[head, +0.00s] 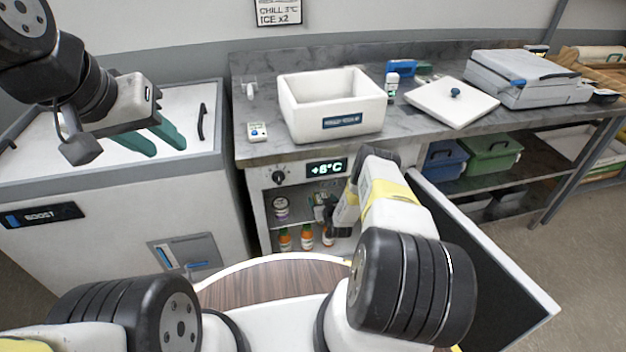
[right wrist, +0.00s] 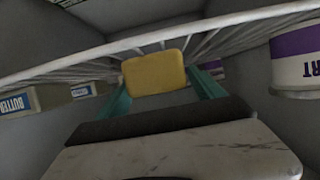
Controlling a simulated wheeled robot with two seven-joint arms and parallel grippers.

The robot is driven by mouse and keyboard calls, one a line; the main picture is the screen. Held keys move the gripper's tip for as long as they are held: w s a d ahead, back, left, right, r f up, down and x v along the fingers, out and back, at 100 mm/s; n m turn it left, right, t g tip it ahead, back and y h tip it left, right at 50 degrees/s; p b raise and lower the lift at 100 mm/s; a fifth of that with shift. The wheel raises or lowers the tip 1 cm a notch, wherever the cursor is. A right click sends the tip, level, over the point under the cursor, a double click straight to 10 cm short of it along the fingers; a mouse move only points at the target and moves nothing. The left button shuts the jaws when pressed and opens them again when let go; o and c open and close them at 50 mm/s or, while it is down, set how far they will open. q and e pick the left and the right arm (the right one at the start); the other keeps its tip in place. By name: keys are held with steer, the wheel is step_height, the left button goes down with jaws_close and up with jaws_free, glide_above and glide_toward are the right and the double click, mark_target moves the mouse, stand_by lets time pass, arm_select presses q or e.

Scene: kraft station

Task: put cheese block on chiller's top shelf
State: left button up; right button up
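The chiller (head: 325,168) stands under the counter, its display reading +6°C and its dark door (head: 485,245) swung open to the right. My right arm reaches into it; the right fingers are hidden in the head view. In the right wrist view the yellow cheese block (right wrist: 153,76) sits between the teal fingers of my right gripper (right wrist: 156,80), which appear closed on its sides. A white wire shelf (right wrist: 150,40) crosses right by the block; I cannot tell if they touch. My left gripper (head: 152,138) is open and empty above the white chest at left.
Inside the chiller are butter packs (right wrist: 35,100), a purple-labelled tub (right wrist: 297,60) close to the gripper at right, and several orange bottles (head: 285,240) low down. The counter holds a white bin (head: 300,112), a lid (head: 440,105) and a grey machine (head: 515,70).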

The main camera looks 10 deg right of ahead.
steer(key=shift+r, duration=0.1)
steer(key=shift+s+r, duration=0.1)
steer(key=shift+r, duration=0.05)
steer(key=v, duration=1.1)
steer(key=shift+s, duration=0.35)
steer(key=shift+r, duration=0.2)
